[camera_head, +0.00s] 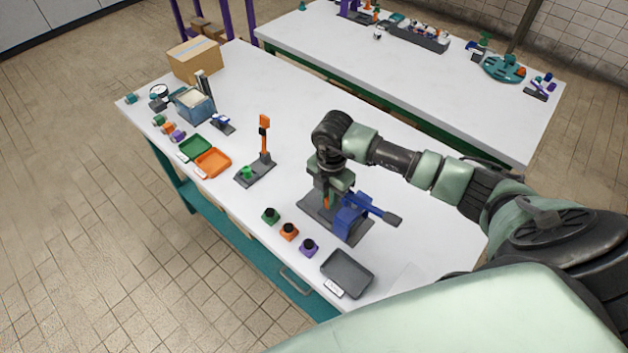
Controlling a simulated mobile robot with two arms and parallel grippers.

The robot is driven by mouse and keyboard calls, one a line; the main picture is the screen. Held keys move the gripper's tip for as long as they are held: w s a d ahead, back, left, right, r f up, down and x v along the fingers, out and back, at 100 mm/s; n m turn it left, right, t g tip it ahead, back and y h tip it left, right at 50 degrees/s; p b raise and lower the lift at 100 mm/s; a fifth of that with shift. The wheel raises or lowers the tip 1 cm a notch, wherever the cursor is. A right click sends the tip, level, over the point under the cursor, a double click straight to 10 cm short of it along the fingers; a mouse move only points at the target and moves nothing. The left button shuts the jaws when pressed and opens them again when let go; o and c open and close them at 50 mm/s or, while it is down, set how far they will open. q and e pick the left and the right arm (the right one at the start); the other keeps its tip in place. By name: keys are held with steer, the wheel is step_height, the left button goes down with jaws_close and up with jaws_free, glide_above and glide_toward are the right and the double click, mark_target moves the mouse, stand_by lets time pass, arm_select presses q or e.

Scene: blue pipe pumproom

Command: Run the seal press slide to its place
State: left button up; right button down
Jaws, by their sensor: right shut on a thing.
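The seal press has a dark grey base plate (322,214) near the front edge of the table and a blue body (351,215) with a grey-ended lever pointing right. My right gripper (327,196) comes down from above over the left part of the base plate, beside the blue body. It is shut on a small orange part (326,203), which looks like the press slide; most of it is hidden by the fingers. I cannot tell how far the slide is from the blue body. My left gripper is not in view.
Green (271,215), orange (289,231) and purple (309,247) pieces with black tops line the front edge. A dark tray (347,273) lies to their right. A stand with an orange-topped post (265,140) is left of the press.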

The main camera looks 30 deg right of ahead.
steer(key=shift+s+d+r, duration=0.1)
steer(key=shift+s+d, duration=0.25)
steer(key=shift+s, duration=0.3)
steer(key=c, duration=1.4)
jaws_free()
steer(key=shift+c, duration=0.2)
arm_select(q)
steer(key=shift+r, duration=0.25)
arm_select(e)
steer(key=shift+s, duration=0.1)
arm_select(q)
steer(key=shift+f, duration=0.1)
arm_select(e)
steer(key=shift+a+f, duration=0.1)
steer(key=shift+f, duration=0.1)
